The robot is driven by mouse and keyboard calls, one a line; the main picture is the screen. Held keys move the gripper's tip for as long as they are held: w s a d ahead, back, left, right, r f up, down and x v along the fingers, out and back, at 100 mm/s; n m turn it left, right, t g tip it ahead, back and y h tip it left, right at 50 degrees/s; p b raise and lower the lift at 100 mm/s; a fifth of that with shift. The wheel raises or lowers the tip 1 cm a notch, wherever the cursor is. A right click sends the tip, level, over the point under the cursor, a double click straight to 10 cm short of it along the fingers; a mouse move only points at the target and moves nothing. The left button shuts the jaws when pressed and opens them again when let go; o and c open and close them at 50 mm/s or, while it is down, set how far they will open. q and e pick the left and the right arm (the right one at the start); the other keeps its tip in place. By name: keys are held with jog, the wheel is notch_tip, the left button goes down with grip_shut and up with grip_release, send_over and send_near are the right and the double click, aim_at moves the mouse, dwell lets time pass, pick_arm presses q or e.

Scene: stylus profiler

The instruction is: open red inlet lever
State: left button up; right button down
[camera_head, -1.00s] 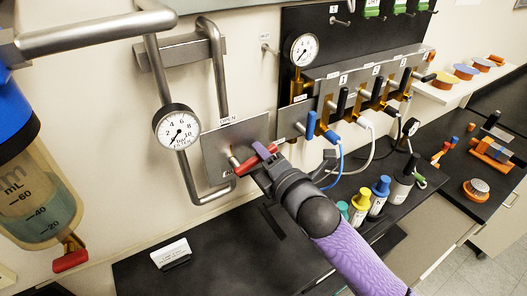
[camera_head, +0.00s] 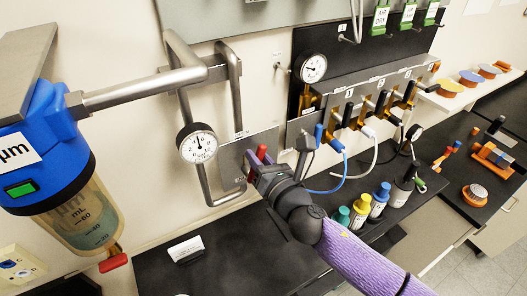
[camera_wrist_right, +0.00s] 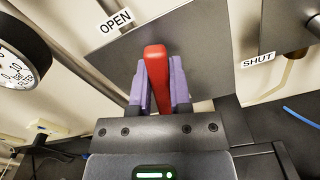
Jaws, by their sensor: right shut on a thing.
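The red inlet lever (camera_head: 261,153) stands about upright in front of a grey metal plate (camera_head: 232,165) on the wall, below the pressure gauge's right side. My right gripper (camera_head: 255,168) reaches it from the lower right. In the right wrist view the red lever (camera_wrist_right: 155,62) sits between the two purple fingers of my right gripper (camera_wrist_right: 158,88), which are shut on it. An OPEN label (camera_wrist_right: 115,21) is at upper left there and a SHUT label (camera_wrist_right: 258,60) at right. The lever's pivot is hidden. My left gripper is not in view.
A round gauge (camera_head: 198,147) and bent steel pipe stand left of the plate. A blue-topped filter bowl (camera_head: 85,205) with a red drain handle hangs at far left. A valve manifold (camera_head: 370,88) is at right. Capped bottles (camera_head: 379,195) and a small white card (camera_head: 186,249) stand on the black bench.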

jog(key=shift+s+a+r+n+p, duration=0.15)
jog(key=shift+a+n+p, duration=0.1)
jog(key=shift+n, duration=0.4)
jog(key=shift+s+a+f+n+p, duration=0.15)
jog(key=shift+a+n+p, duration=0.15)
jog(key=shift+n, duration=0.3)
jog(key=shift+s+a+r+n+p, duration=0.15)
jog(key=shift+a+n+p, duration=0.1)
jog(key=shift+n, duration=0.4)
jog(key=c, duration=0.6)
grip_release()
jog(key=shift+o, duration=0.2)
jog(key=v, duration=1)
